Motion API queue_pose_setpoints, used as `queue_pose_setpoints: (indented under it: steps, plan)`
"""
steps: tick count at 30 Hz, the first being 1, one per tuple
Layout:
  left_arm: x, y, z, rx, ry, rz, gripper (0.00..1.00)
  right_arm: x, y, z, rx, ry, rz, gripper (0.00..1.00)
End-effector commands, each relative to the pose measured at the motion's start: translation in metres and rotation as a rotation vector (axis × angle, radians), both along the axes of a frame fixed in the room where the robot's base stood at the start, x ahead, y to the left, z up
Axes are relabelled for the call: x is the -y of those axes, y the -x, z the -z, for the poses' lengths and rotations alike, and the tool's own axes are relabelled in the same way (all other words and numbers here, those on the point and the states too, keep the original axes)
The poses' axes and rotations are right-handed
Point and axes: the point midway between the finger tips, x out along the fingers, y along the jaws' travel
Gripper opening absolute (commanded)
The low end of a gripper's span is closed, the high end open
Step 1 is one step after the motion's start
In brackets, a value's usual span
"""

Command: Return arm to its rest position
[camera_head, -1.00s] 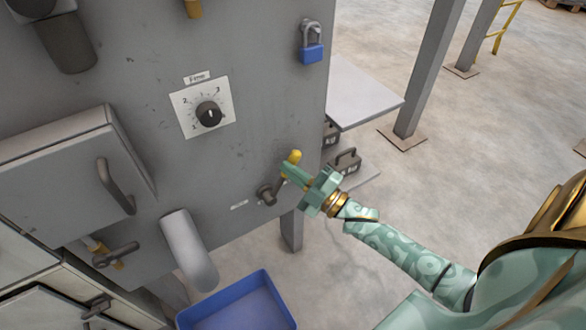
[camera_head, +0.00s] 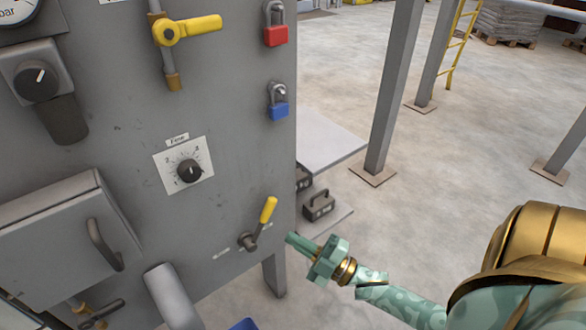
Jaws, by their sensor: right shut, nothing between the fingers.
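My right gripper (camera_head: 292,240) is shut and empty, just right of the grey machine panel (camera_head: 120,160) in the head view. Its arm (camera_head: 400,303) comes in from the lower right. A small lever with a yellow handle (camera_head: 268,210) sits low on the panel and points up and to the right. The gripper is apart from it, to its right. My left gripper is out of view.
The panel bears a dial marked Fine (camera_head: 189,171), a yellow valve handle (camera_head: 195,27), a red padlock (camera_head: 276,36) and a blue padlock (camera_head: 278,107). A grey shelf (camera_head: 325,140) and dark weights (camera_head: 318,205) stand behind. Open floor (camera_head: 440,200) lies right.

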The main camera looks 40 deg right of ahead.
Motion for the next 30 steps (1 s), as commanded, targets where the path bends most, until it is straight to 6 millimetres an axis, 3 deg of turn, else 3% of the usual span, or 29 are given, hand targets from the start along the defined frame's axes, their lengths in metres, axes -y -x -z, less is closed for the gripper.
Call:
queue_pose_setpoints:
  steps: [14, 16, 17, 20, 23, 24, 26, 27, 29, 30]
  plan:
    - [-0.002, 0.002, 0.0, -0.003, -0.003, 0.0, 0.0, 0.0, -0.001, 0.0, -0.008, -0.014, -0.003, 0.0]
    - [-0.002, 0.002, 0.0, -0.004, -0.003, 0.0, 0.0, 0.003, -0.003, 0.009, -0.066, -0.037, 0.004, 0.0]
    - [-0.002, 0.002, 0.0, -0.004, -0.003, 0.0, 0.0, 0.007, -0.004, 0.02, -0.115, -0.051, 0.019, 0.0]
    - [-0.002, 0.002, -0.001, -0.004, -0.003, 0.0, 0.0, 0.025, 0.003, 0.08, -0.342, -0.109, 0.104, 0.0]
    - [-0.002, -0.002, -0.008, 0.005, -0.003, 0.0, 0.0, 0.04, 0.038, 0.155, -0.632, -0.194, 0.229, 0.0]
    - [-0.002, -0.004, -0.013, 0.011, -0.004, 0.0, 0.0, 0.043, 0.059, 0.184, -0.751, -0.227, 0.285, 0.0]
    - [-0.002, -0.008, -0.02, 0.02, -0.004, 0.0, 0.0, 0.044, 0.098, 0.222, -0.92, -0.273, 0.367, 0.0]
    - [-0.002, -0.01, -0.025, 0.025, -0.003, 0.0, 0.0, 0.042, 0.127, 0.245, -1.029, -0.298, 0.422, 0.0]
    - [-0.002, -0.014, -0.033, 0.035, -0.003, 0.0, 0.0, 0.037, 0.175, 0.273, -1.186, -0.33, 0.501, 0.0]
    - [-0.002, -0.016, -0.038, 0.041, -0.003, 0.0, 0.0, 0.032, 0.207, 0.288, -1.285, -0.345, 0.551, 0.0]
